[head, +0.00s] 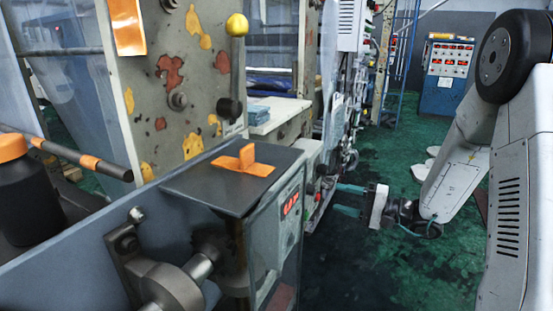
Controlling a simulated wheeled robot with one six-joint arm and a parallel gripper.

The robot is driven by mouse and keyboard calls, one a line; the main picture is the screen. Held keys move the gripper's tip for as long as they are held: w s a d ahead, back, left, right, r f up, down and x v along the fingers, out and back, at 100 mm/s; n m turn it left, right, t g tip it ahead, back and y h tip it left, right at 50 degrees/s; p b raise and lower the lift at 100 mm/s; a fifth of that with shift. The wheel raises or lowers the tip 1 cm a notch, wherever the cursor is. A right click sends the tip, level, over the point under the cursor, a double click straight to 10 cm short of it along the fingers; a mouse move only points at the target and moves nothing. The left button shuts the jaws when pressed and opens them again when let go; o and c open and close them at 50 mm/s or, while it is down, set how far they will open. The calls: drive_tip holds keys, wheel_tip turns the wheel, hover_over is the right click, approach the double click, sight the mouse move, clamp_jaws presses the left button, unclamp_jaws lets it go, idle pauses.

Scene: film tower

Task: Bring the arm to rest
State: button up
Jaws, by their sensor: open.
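My gripper (352,198) is in the middle right of the head view, at the end of my grey-white arm, which comes in from the right. Its two teal fingers point left and stand apart, with nothing between them. I cannot tell how far the fingertips are from the cabinet.
A dark plate (195,185) with an orange handled piece (243,161) tops the cabinet. A lever with a yellow knob (237,25) stands behind. A black bottle with an orange cap (25,190) is at left. Green floor (375,265) is open below my gripper. A blue control cabinet (446,75) stands behind.

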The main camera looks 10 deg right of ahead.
drive_tip(key=s+a+r+n+g+h, duration=0.1)
drive_tip(key=s+a+g+h, duration=0.15)
drive_tip(key=s+g, duration=0.55)
drive_tip(key=s+a+n+g+h, duration=0.15)
drive_tip(key=s+a+g, duration=0.25)
drive_tip(key=s, duration=0.7)
drive_tip(key=s+d+r+n+t+h, duration=0.1)
drive_tip(key=s+r+n+h, duration=0.1)
drive_tip(key=s+r+h, duration=0.2)
drive_tip(key=s+d+r+n+t+h, duration=0.1)
drive_tip(key=s+r+h, duration=0.4)
drive_tip(key=s, duration=0.5)
drive_tip(key=shift+d+r+n+t+h, duration=0.25)
drive_tip(key=shift+d+n+t+h, duration=0.15)
drive_tip(key=shift+d+n+h, duration=0.4)
drive_tip(key=shift+s, duration=0.1)
drive_tip(key=shift+c, duration=0.2)
